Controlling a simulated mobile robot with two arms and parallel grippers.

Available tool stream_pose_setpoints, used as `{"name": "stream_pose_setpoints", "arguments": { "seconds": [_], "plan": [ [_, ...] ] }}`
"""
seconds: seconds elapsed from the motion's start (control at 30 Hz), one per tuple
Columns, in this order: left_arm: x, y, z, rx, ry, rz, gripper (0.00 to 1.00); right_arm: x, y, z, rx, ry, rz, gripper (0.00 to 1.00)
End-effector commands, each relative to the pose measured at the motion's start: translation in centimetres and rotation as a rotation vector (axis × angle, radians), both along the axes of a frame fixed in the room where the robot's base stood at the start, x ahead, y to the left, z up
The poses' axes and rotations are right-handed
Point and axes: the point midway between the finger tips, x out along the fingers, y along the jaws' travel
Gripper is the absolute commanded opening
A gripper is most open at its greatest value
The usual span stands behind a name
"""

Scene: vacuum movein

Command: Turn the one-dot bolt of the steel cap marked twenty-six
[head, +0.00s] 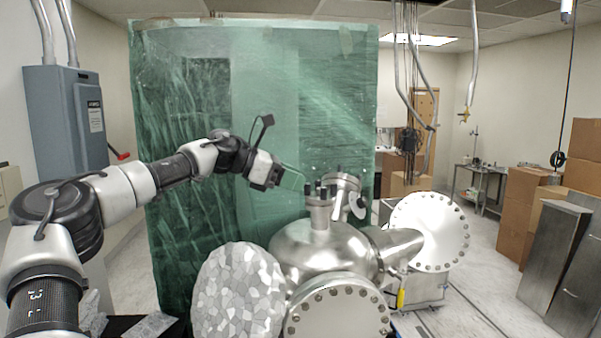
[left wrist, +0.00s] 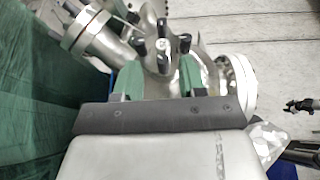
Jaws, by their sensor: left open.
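A steel vessel (head: 318,245) stands in the middle of the head view, with a short upright port on top. The port carries a steel cap (head: 319,200) with dark upright bolts. A second steel cap (head: 344,181) sits on a tilted port just behind. My left gripper (head: 297,181) is open and empty, just left of the upright cap and slightly above it. In the left wrist view, a steel cap with dark bolts (left wrist: 162,46) lies beyond and between my green fingers (left wrist: 160,76), apart from them. The number and dot marks are too small to read.
A green translucent curtain (head: 250,100) hangs close behind my left arm. A large bolted flange (head: 430,230) projects right of the vessel, another round flange (head: 338,310) faces front, and a foil-covered disc (head: 238,295) stands at front left. Cardboard boxes (head: 527,215) stand far right.

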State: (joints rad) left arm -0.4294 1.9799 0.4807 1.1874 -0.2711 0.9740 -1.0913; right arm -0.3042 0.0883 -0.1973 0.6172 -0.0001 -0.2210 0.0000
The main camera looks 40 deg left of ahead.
Motion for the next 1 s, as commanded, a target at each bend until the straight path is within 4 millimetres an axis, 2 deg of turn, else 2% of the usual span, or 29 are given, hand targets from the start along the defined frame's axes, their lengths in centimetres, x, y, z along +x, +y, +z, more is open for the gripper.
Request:
{"name": "stream_pose_setpoints", "arguments": {
  "seconds": [0.03,0.2,0.5,0.77,1.0],
  "plan": [
    [0.5,-0.4,0.0,0.0,0.003,-0.001,0.41,0.3,0.1,0.6,0.001,-0.005,0.0,0.43],
    [1.3,-0.9,-0.6,-0.001,-0.001,0.0,0.41,0.8,0.5,1.0,0.007,-0.013,-0.001,0.43],
    [1.4,-1.0,-0.7,-0.001,-0.002,0.001,0.41,0.7,1.3,0.9,0.017,-0.011,-0.001,0.43],
    [1.4,-1.0,-0.7,0.0,-0.003,0.001,0.01,0.6,1.2,0.9,0.016,-0.01,0.0,0.43],
    [1.4,-1.0,-0.7,0.0,-0.005,0.01,0.0,0.4,0.8,0.6,0.011,-0.007,0.002,0.43]
  ]
}}
